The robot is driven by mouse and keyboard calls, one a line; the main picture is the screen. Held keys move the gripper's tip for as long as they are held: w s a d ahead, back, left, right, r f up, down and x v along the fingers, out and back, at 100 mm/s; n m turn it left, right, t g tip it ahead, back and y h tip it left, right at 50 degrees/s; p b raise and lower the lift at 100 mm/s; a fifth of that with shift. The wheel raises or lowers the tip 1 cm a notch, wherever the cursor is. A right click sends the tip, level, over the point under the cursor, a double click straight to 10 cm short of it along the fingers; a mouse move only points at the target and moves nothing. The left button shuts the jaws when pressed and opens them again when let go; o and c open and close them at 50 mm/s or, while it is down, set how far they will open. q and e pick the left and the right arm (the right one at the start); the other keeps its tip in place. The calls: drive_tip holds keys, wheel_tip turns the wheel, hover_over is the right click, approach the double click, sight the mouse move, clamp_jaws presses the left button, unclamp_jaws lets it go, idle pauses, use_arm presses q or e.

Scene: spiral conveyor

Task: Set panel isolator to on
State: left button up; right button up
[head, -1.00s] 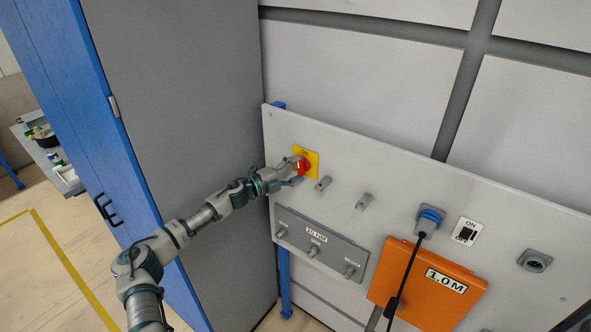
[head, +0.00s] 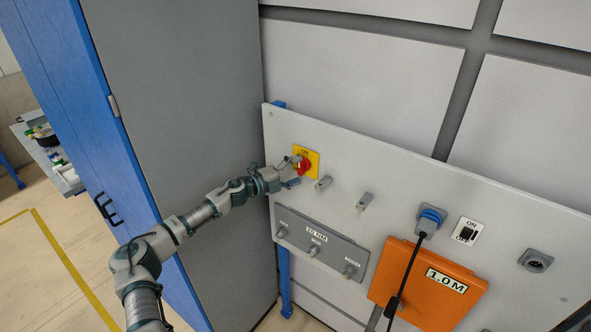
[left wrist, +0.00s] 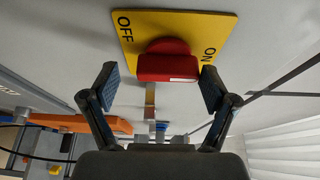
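The panel isolator is a red knob (head: 305,167) on a yellow plate (head: 313,156) at the upper left of the grey panel. In the left wrist view the red knob (left wrist: 168,64) sits on the yellow plate (left wrist: 130,45), with OFF at the left and ON at the right. A pale mark shows near the knob's right end, on the ON side. My left gripper (head: 290,172) is at the knob in the head view. In the left wrist view its fingers (left wrist: 160,88) are spread apart, one on each side of the knob, with gaps visible. My right gripper does not show.
The grey panel (head: 390,170) also carries small grey levers, a 20 NM block (head: 318,240), a blue plug (head: 430,219) with a black cable, an ON/OFF switch (head: 467,233) and an orange 1.0 M box (head: 425,285). A tall grey and blue cabinet (head: 190,120) stands at left.

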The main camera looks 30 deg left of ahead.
use_arm(q)
drive_tip(key=shift+w+a+r, duration=0.1)
drive_tip(key=v, duration=1.2)
drive_tip(key=shift+a, duration=0.1)
drive_tip(key=shift+f, duration=0.2)
